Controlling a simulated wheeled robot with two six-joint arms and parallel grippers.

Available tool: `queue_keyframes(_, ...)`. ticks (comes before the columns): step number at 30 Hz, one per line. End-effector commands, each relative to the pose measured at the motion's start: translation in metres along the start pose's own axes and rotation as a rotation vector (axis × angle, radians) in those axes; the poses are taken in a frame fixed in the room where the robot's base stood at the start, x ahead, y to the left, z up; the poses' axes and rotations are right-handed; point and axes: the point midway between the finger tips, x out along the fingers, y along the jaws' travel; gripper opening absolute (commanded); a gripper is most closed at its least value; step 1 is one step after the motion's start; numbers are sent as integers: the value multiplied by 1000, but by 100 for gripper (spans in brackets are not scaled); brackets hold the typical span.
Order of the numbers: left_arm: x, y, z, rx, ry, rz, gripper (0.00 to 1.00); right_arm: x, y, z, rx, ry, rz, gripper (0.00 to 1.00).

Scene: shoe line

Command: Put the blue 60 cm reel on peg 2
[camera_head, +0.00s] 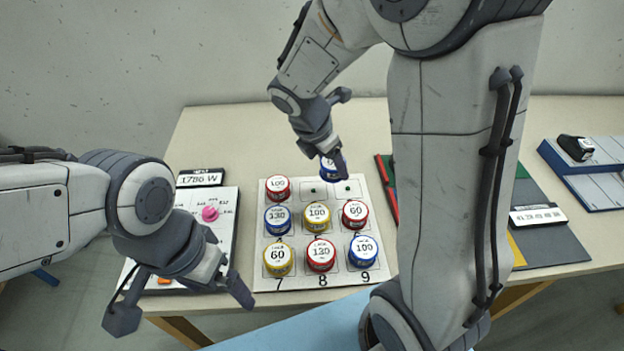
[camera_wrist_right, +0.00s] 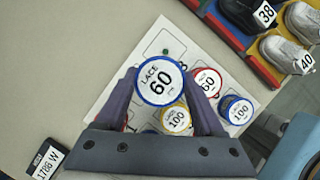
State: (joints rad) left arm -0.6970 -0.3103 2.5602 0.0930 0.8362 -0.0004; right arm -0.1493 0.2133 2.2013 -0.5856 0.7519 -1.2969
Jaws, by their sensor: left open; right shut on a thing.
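My right gripper (camera_head: 330,152) is shut on the blue 60 reel (camera_head: 331,170), which shows label up between the two fingers in the right wrist view (camera_wrist_right: 160,82). The reel is over the back edge of the white peg board (camera_head: 372,276); its exact height is hard to tell. Two empty spots with green dots show in the board's back row, a middle one (camera_head: 313,190) and a right one (camera_head: 347,187). A red 100 reel (camera_head: 277,188) sits at that row's left. My left gripper (camera_head: 181,304) is open and empty, left of the board.
The middle and front rows hold several reels, including a blue 130 (camera_head: 278,219), a red 60 (camera_head: 355,214) and a blue 100 (camera_head: 363,250). A panel with a pink knob (camera_head: 210,214) lies left. Shoes (camera_wrist_right: 283,52) stand on a coloured mat beside the board. The back table is clear.

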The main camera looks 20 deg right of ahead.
Motion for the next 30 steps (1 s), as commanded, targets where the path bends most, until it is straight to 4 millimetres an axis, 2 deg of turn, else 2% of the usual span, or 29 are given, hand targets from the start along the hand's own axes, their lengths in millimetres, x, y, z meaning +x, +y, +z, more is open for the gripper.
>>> queue_keyframes(4, 2, 0, 0, 0, 0, 0, 100, 11, 25, -22, -4, 0, -1, 15)
queue_keyframes(9, 2, 0, 0, 0, 0, 0, 100, 16, 37, -32, 0, -1, -1, 15)
queue_keyframes(13, 4, 0, 0, 0, 0, 0, 100, 24, 38, -35, 3, -1, -3, 15)
queue_keyframes(20, 10, -1, 0, 0, 0, 0, 100, 53, 37, -47, 3, 0, -4, 15)
queue_keyframes(30, 11, -1, 0, 0, 0, 0, 100, 56, 37, -48, 4, 0, -2, 15)
